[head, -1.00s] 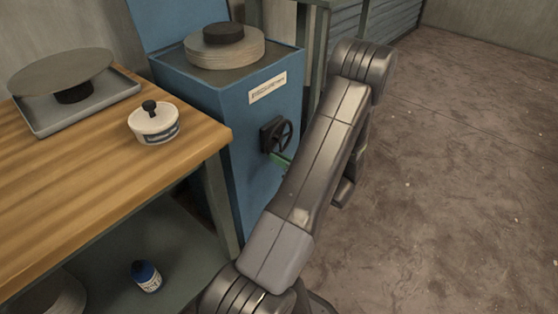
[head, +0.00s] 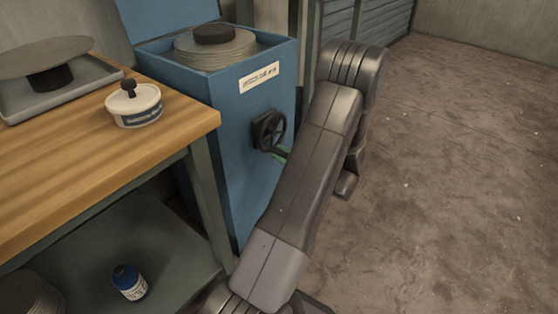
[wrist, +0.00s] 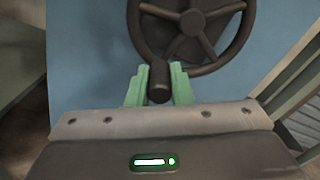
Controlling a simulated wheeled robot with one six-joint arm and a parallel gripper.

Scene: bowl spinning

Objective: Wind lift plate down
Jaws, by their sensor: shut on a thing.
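The lift plate (head: 214,58), a round grey stacked disc with a dark block on it, sits low inside the open top of the blue cabinet (head: 235,170). A black handwheel (head: 268,130) is on the cabinet's front. In the wrist view the wheel (wrist: 190,22) has spokes and a dark knob handle (wrist: 159,80) at its lower rim. My gripper (wrist: 158,84) has green fingers, one on each side of the knob, and is shut on it. In the head view my arm hides most of the gripper.
A wooden bench (head: 90,160) stands left of the cabinet, with a white tub (head: 134,106) and a tray (head: 60,95) bearing a round disc. Open floor (head: 450,180) lies to the right.

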